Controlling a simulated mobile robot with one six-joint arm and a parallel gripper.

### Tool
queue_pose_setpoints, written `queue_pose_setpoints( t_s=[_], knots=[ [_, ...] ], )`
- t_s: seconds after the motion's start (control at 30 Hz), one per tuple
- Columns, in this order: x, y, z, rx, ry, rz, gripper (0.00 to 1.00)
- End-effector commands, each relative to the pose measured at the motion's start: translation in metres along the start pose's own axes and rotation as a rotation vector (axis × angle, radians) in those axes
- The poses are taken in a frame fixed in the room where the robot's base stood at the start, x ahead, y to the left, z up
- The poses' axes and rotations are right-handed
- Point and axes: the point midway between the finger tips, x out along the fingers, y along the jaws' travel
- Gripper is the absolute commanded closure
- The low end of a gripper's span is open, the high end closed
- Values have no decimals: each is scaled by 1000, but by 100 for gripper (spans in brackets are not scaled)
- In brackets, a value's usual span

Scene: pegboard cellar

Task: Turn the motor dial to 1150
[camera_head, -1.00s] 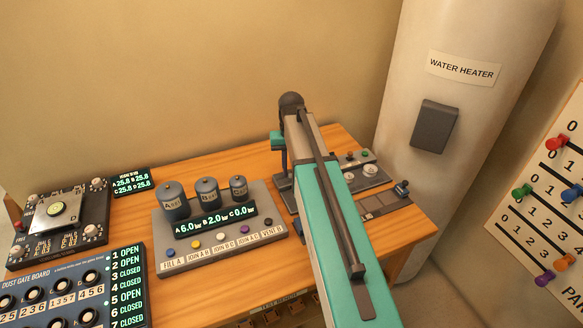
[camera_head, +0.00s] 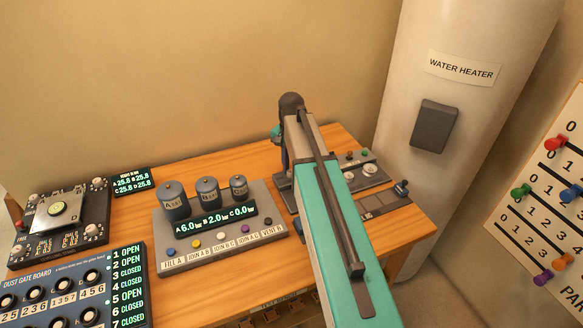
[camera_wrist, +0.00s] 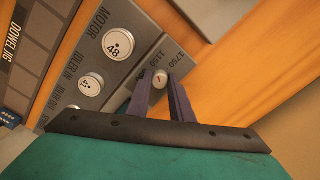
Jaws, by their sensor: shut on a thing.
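In the wrist view, a small pale round dial (camera_wrist: 160,79) with a red mark sits on a grey panel (camera_wrist: 126,78). My gripper (camera_wrist: 161,80) is shut on it, one dark finger on each side. Printed numbers stand beside the dial. Which number the red mark points at, I cannot tell. The word MOTOR is printed higher on the same panel. In the head view my arm covers the gripper's fingertips and the dial.
Two larger white round discs lie on that panel, one marked 48 (camera_wrist: 117,44) and one marked 4 (camera_wrist: 91,85). In the head view, a three-tank panel (camera_head: 215,250) stands left of my arm. The water heater (camera_head: 455,110) rises at the right, behind the table.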

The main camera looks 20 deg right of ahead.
Motion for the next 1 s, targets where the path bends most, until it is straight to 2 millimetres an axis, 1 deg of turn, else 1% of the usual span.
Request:
queue_pose_setpoints(
  t_s=[0.43,0.47,0.5,0.57,1.0],
  knots=[
    [-1,0,-1,16,4,-2,100],
    [-1,0,-1,16,4,-2,78],
    [-1,0,-1,16,4,-2,72],
    [-1,0,-1,15,3,-1,62],
    [-2,0,-1,15,1,-1,61]
  ],
)
